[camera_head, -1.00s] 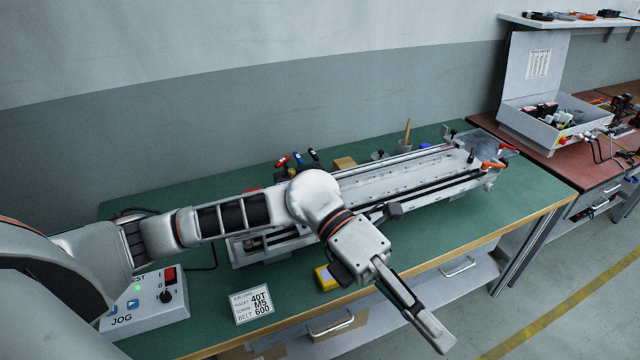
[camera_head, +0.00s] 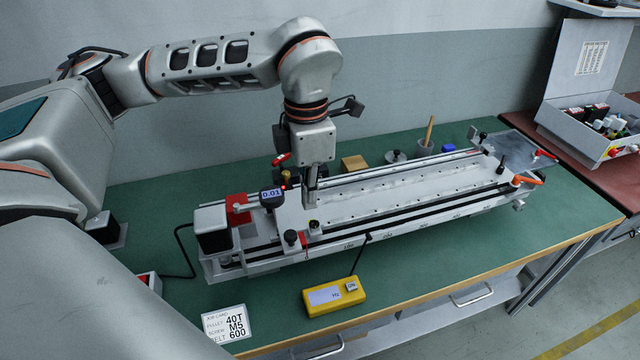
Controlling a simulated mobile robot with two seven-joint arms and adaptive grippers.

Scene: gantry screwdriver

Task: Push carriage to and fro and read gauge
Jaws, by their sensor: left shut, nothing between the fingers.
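The linear gantry rail (camera_head: 400,205) lies lengthwise on the green bench, with a scale along its front edge. The carriage (camera_head: 288,215) sits near the rail's left end, with dark knobs on its front. My right gripper is out of view.
A motor block (camera_head: 212,230) stands at the rail's left end. A yellow box with a probe (camera_head: 335,297) and a job card (camera_head: 226,325) lie in front. Free green bench shows front right.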

